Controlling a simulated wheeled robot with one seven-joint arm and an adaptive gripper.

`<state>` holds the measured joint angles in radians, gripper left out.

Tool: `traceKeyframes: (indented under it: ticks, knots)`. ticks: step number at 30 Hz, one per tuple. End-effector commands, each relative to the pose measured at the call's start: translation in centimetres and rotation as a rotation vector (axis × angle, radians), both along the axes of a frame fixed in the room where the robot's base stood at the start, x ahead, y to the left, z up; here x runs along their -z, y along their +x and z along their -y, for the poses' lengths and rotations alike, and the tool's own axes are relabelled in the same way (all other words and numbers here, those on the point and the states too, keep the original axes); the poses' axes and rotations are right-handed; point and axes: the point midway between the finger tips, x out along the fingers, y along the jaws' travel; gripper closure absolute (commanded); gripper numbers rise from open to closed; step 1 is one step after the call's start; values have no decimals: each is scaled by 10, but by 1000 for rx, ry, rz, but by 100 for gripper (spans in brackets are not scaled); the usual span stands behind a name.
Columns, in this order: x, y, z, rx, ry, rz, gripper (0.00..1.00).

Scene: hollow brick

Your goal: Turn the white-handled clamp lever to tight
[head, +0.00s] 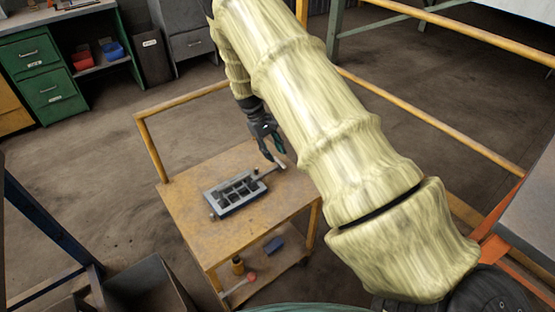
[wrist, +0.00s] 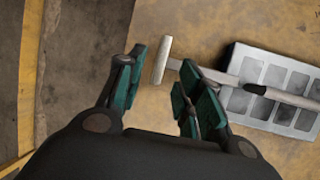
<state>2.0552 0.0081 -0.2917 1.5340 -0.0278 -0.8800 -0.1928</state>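The clamp lever is a thin grey bar (wrist: 225,77) with a white crosspiece handle (wrist: 162,60) at its end. The bar reaches left from a grey frame with several square cells (wrist: 232,99), which also shows on the small cart in the head view (head: 214,204). In the head view the white handle (head: 281,163) is small, near the cart's far right corner. My gripper (wrist: 164,72) is open, its green-padded fingers on either side of the handle, with visible gaps. In the head view my gripper (head: 275,151) is just above the handle; contact cannot be told.
The wooden-topped cart (head: 185,210) has a yellow rail at its back left. Its lower shelf holds a blue block (head: 274,244), an orange-brown jar (head: 237,266) and a red-ended tool (head: 251,277). Green drawers (head: 45,85) stand at the back left. Yellow rails (head: 430,130) run behind my arm.

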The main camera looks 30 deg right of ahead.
Motion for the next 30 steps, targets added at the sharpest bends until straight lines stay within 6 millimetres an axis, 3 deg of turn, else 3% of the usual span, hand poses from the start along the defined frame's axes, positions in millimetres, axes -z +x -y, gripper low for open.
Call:
traceKeyframes:
  ticks: [6,12,30]
  knots:
    - [-35,15,-7,0,0,3,64]
    - [-55,23,-11,1,-1,2,64]
    - [-61,25,-12,1,0,0,64]
